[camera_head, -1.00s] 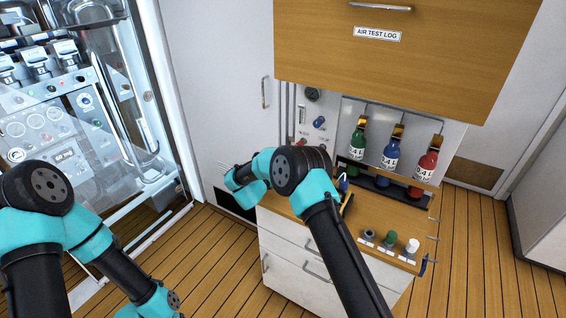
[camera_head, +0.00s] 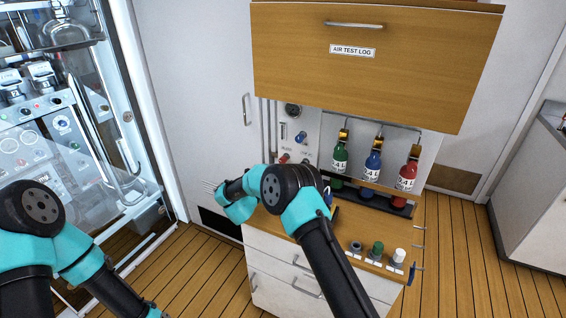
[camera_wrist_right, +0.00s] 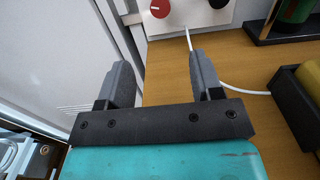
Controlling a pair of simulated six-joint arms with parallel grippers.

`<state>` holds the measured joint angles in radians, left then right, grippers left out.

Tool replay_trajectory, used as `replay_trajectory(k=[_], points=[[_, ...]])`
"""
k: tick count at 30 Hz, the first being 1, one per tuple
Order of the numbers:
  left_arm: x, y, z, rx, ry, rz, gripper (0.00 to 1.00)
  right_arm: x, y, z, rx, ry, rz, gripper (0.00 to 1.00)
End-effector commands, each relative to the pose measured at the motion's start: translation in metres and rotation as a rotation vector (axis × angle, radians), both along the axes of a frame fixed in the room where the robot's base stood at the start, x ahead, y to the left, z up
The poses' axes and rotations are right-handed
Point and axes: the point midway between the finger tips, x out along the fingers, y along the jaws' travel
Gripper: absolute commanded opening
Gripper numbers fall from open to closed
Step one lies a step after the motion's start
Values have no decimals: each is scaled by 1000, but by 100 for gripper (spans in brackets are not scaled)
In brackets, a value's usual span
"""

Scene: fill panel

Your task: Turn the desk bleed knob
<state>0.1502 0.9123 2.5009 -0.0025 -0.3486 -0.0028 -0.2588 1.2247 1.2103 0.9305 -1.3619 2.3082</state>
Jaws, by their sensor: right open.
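The wall panel above the desk has a red knob (camera_head: 284,158) low down and a blue knob (camera_head: 300,137) above it. Their labels are too small to read, so I cannot tell which is the bleed knob. In the right wrist view a red knob (camera_wrist_right: 160,8) with a white mark and a black knob (camera_wrist_right: 218,3) show at the top edge, beyond the fingers. My right gripper (camera_wrist_right: 160,62) is open and empty, apart from both knobs. In the head view its fingers are hidden; my right arm crosses the desk. My left gripper is out of view.
Green, blue and red bottles (camera_head: 373,165) stand in a rack right of the panel. A wooden cabinet (camera_head: 375,85) overhangs it. Small fittings (camera_head: 377,249) line the desk's front right. A white hose (camera_wrist_right: 228,87) lies on the desktop. A glass-doored cabinet stands at left.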

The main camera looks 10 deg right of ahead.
Motion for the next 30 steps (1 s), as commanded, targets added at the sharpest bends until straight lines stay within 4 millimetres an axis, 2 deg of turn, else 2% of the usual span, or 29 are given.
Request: replay_trajectory(k=[18,30], points=[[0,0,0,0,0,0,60,73,-63,0,0,-1,-2,60],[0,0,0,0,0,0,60,109,-94,-1,-1,-1,-2,60]])
